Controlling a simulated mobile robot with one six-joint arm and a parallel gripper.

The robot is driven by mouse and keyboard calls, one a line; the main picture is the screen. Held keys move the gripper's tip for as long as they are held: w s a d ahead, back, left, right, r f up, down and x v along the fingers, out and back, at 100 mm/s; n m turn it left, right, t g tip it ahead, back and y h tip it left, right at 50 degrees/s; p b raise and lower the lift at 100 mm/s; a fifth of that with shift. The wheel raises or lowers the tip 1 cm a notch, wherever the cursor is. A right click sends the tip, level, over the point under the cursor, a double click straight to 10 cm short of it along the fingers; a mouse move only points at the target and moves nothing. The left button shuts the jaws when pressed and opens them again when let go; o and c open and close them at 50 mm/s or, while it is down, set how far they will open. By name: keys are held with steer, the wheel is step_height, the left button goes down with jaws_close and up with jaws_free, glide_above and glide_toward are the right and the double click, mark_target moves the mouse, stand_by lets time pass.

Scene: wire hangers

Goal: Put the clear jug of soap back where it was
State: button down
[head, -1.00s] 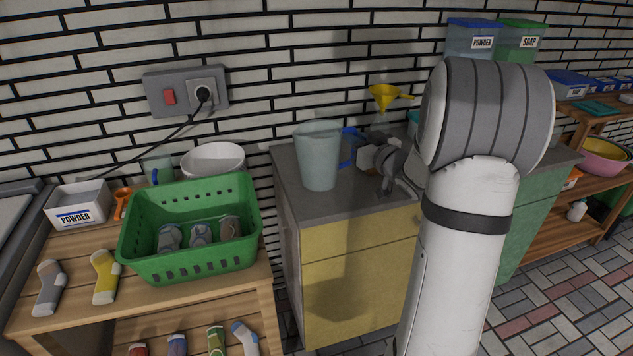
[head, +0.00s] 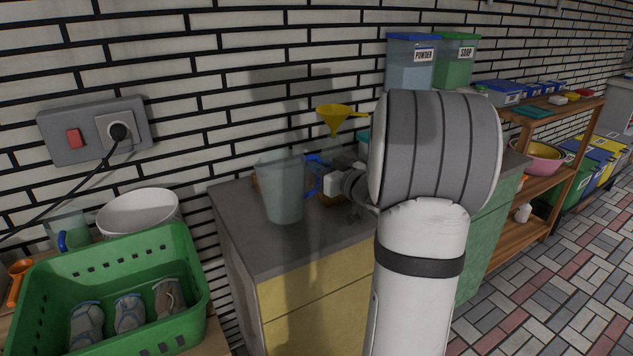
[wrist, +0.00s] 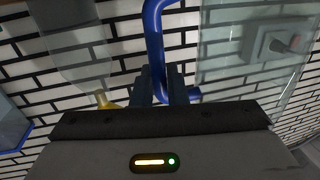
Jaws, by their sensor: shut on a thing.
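The clear jug (head: 282,188) is tall, pale and see-through, with a blue handle (head: 314,176) on its right side. It is upright over the grey counter top (head: 250,235); I cannot tell whether its base touches it. My gripper (head: 324,180) is shut on the handle from the right, partly hidden by my arm. In the wrist view, the fingers (wrist: 162,92) close around the blue handle (wrist: 153,35), and the clear wall of the jug (wrist: 245,70) fills the right side. I cannot make out any soap inside.
A yellow funnel (head: 335,118) is at the wall behind. Bins labelled POWDER (head: 411,66) and SOAP (head: 455,65) stand farther right. A green basket (head: 110,300) with shoes and a white bowl (head: 138,211) are on the left. The counter's front left is clear.

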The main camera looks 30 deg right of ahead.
steer(key=shift+s+f, duration=0.1)
steer(key=shift+f, duration=1.45)
steer(key=shift+f+b, duration=0.1)
steer(key=shift+b, duration=0.2)
steer(key=shift+f, duration=0.15)
steer(key=c, duration=1.5)
jaws_free()
steer(key=shift+o, duration=0.2)
steer(key=shift+r, duration=0.35)
steer(key=v, duration=1.2)
steer(key=shift+p, duration=0.3)
steer(key=shift+f, duration=0.1)
